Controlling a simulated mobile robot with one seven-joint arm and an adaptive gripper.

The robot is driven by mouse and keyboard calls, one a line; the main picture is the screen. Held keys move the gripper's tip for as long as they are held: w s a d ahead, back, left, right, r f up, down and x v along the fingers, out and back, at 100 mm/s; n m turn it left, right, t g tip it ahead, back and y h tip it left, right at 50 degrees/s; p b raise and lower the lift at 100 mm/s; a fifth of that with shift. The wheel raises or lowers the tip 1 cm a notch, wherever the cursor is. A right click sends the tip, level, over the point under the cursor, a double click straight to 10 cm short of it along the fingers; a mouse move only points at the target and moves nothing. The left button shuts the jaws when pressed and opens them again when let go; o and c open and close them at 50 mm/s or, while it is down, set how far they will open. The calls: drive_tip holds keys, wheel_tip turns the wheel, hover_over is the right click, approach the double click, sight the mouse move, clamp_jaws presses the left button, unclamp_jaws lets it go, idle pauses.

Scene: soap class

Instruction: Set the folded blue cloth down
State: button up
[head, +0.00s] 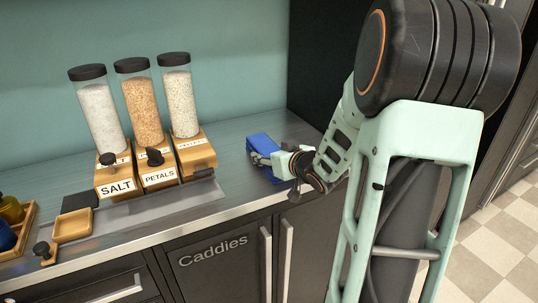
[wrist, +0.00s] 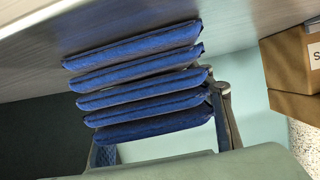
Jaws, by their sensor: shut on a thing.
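The folded blue cloth (head: 259,143) is at the right end of the grey counter, near the dark tall panel. In the wrist view the cloth (wrist: 140,75) shows as a stack of several blue layers, its upper edge close to the counter surface. My gripper (head: 268,159) is shut on the cloth, reaching in from the right. One dark finger shows at the right of the stack in the wrist view; the other is mostly hidden behind the layers. I cannot tell whether the cloth touches the counter.
Dispensers labelled SALT (head: 116,186) and PETALS (head: 159,177), and a third one (head: 194,152), stand left of the cloth. A small wooden tray (head: 73,226) and a crate with bottles (head: 22,238) are further left. The counter (head: 240,197) is clear in front of the cloth.

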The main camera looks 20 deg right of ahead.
drive_tip(key=o, duration=1.3)
drive_tip(key=shift+c, duration=0.2)
drive_tip(key=shift+r, duration=0.1)
drive_tip(key=p+v, duration=0.3)
drive_tip(key=v, duration=0.8)
drive_tip(key=shift+s+r, duration=0.1)
drive_tip(key=shift+s+p, duration=0.3)
drive_tip(key=shift+s, duration=0.1)
